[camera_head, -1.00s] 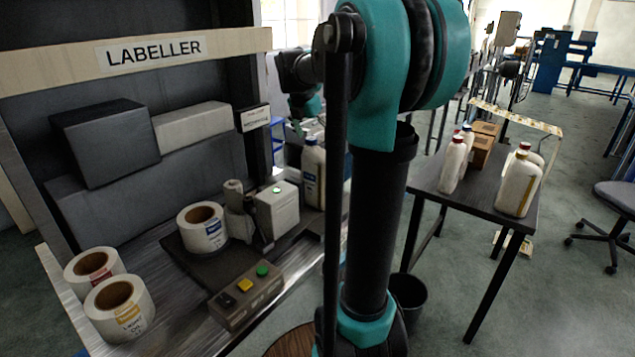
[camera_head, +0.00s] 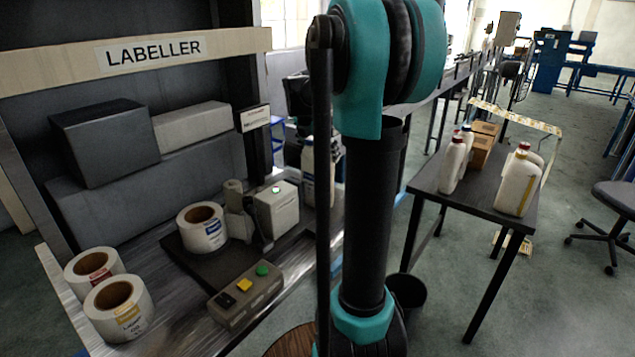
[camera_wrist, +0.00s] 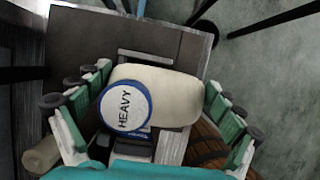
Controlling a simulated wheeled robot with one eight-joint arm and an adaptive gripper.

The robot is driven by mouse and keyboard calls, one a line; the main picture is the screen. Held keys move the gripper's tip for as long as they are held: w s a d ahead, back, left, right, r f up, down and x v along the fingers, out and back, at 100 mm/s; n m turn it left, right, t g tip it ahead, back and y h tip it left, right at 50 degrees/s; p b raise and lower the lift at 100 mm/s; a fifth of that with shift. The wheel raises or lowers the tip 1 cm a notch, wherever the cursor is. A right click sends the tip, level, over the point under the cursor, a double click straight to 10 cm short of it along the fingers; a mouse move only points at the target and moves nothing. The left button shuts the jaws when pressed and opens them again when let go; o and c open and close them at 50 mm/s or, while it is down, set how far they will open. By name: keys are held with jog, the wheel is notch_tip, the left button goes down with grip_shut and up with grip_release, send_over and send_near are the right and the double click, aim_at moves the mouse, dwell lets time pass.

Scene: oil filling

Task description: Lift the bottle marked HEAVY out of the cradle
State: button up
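The bottle marked HEAVY (camera_wrist: 170,100) shows in the wrist view as a cream body with a round blue-rimmed white cap. Its cap faces the camera. My gripper (camera_wrist: 158,78) is open, with one green-and-white finger on each side of the bottle. A narrow gap seems to show at both sides, and contact is not clear. The cradle is mostly hidden under the bottle and cannot be made out clearly.
The labeller bench holds label rolls (camera_head: 120,308), a button box (camera_head: 245,294) and a white box (camera_head: 277,207). A dark side table (camera_head: 480,200) at right carries several bottles and cartons. A black bin (camera_head: 408,295) stands on the floor.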

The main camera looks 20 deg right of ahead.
jog(key=c, duration=0.9)
jog(key=shift+c, duration=0.6)
jog(key=shift+r, duration=0.15)
